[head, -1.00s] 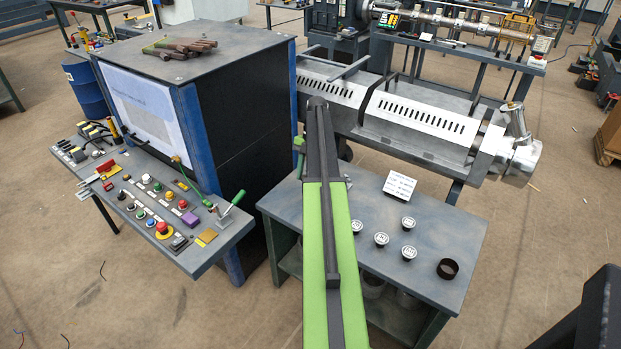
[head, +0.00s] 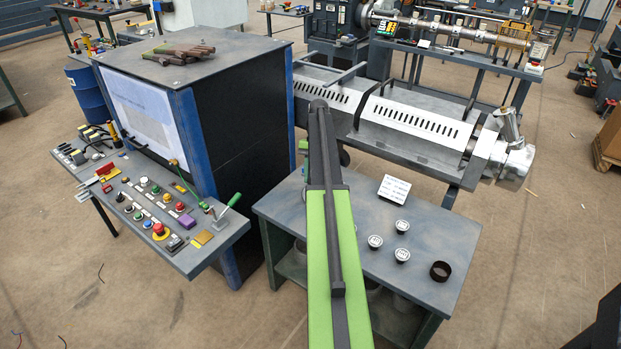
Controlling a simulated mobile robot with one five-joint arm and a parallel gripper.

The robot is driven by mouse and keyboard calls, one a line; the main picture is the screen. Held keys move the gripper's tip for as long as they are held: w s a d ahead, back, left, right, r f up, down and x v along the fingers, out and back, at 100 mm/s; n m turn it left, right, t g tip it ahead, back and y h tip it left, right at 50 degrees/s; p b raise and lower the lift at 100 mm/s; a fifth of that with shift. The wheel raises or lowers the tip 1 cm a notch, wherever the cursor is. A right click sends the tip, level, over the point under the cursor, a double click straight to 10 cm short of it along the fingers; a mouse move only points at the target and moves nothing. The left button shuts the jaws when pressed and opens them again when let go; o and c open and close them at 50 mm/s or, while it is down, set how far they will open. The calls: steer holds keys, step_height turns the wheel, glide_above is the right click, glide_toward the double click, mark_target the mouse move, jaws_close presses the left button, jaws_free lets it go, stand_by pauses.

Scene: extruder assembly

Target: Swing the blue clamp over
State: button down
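I cannot make out a blue clamp in the head view. The extruder (head: 413,117) lies behind the small table, its slotted silver covers running to the right. Its metal end (head: 515,160) is at the right, with an upright cylindrical piece (head: 508,125) on top. My green and dark arm reaches up from the bottom centre, in front of the small table. My gripper is hidden behind the arm links; only a small green part shows left of the arm's upper end. Whether it is open or shut is not visible.
A dark cabinet (head: 235,110) with blue edges stands left, with a control panel (head: 165,240) and a green-handled lever (head: 234,200) before it.

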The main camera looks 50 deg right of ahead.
steer(key=shift+s+d, duration=0.15)
steer(key=shift+d, duration=0.2)
steer(key=c, duration=1.1)
jaws_free()
steer(key=shift+a, duration=0.15)
